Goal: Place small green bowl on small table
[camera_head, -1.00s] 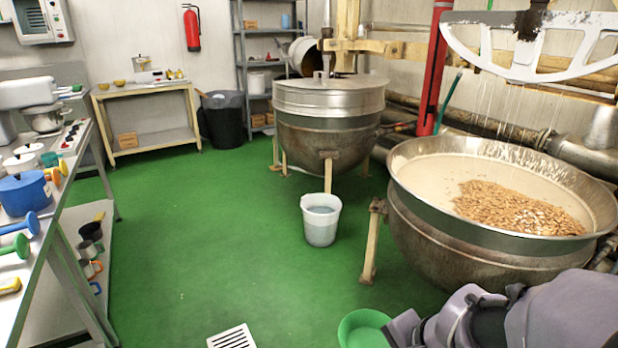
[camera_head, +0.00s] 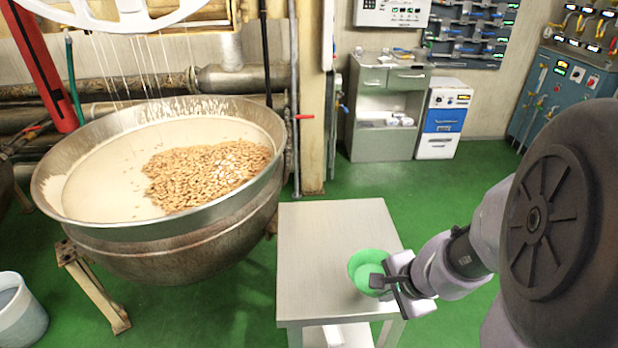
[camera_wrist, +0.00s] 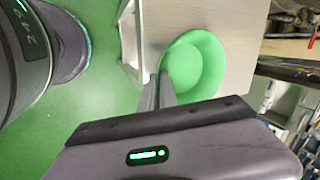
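The small green bowl (camera_head: 368,262) is upright over the right part of the small table's pale top (camera_head: 318,245). I cannot tell whether it rests on the top or hangs just above it. My gripper (camera_head: 388,281) is at the bowl's right side, with its fingers at the rim, and looks shut on it. In the wrist view the bowl (camera_wrist: 200,65) is just beyond my finger (camera_wrist: 157,92), with the table top (camera_wrist: 235,30) behind it. The exact finger contact is partly hidden.
The large kettle (camera_head: 165,250) with nuts stands left of the table. A grey cabinet (camera_head: 385,135) and a blue-and-white unit (camera_head: 441,120) stand at the back. The rest of the table top is clear. Open green floor lies behind and right of it.

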